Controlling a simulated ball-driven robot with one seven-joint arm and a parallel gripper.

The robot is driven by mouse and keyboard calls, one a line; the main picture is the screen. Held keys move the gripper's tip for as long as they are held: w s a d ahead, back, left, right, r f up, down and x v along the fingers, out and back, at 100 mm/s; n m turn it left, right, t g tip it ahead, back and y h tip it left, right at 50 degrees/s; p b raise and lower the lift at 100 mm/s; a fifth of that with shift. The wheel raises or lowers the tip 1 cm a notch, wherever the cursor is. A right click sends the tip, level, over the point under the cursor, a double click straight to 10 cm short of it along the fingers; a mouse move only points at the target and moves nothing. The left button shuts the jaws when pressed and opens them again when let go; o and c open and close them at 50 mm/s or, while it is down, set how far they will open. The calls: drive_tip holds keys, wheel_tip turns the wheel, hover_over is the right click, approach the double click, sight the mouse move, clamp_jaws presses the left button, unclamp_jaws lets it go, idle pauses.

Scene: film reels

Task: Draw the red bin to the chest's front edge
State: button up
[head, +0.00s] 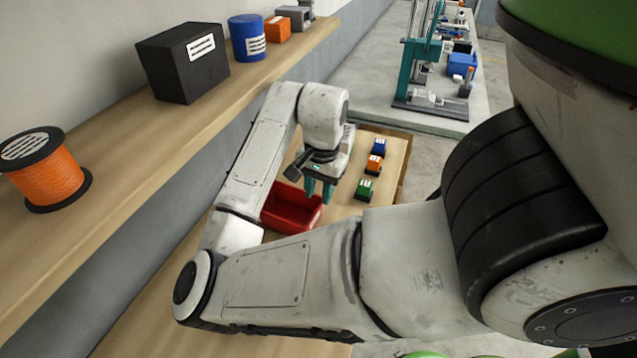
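The red bin (284,212) is an open-topped box on the wooden chest top (343,199), partly hidden by my arm. My gripper (319,190) points down with teal fingers at the bin's far right side. The two fingers show apart, with a gap between them. The fingertips overlap the bin's rim in the picture; I cannot tell whether they touch it. Much of the chest top on the near side is behind my arm.
A teal-framed machine (415,60) stands behind.

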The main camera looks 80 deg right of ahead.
sight(317, 221)
drive_tip(key=f+b, duration=0.1)
drive_tip(key=f, duration=0.7)
drive_tip(key=shift+w, duration=0.2)
drive_tip(key=shift+d, duration=0.1)
clamp_jaws()
